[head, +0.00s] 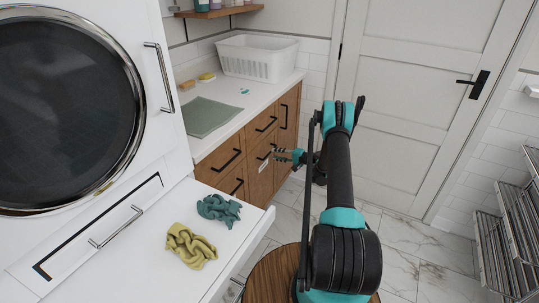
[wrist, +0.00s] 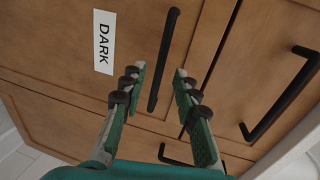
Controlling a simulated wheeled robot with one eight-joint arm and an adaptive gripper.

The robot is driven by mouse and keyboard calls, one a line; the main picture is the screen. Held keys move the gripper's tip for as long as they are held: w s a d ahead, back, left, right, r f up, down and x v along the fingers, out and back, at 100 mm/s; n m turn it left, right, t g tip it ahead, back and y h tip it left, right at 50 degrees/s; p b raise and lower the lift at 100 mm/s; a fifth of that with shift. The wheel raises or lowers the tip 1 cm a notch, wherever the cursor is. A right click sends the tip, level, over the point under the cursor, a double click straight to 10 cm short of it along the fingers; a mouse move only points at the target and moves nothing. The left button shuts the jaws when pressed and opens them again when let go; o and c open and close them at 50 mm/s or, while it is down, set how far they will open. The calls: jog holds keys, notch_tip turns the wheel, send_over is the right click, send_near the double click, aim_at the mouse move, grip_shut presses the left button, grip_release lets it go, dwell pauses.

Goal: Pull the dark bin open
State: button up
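The dark bin is a brown wooden front (wrist: 125,85) with a white label reading DARK (wrist: 103,42) and a black bar handle (wrist: 163,60). In the wrist view my gripper (wrist: 158,74) is open, with one finger on each side of the handle's line. I cannot tell whether the fingers touch it or how far off it is. The bin front looks flush and closed. In the head view my gripper (head: 277,155) is at the cabinet front, partly covering the handle area.
Other fronts with black handles sit close by, one handle (wrist: 282,95) right of my gripper. The counter holds a white basket (head: 258,57) and a green mat (head: 208,116). Yellow (head: 190,246) and teal cloths (head: 218,209) lie on a white surface. Tiled floor (head: 405,250) is open toward the door.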

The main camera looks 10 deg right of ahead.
aim_at(270, 153)
jog(key=shift+x, duration=2.5)
grip_shut()
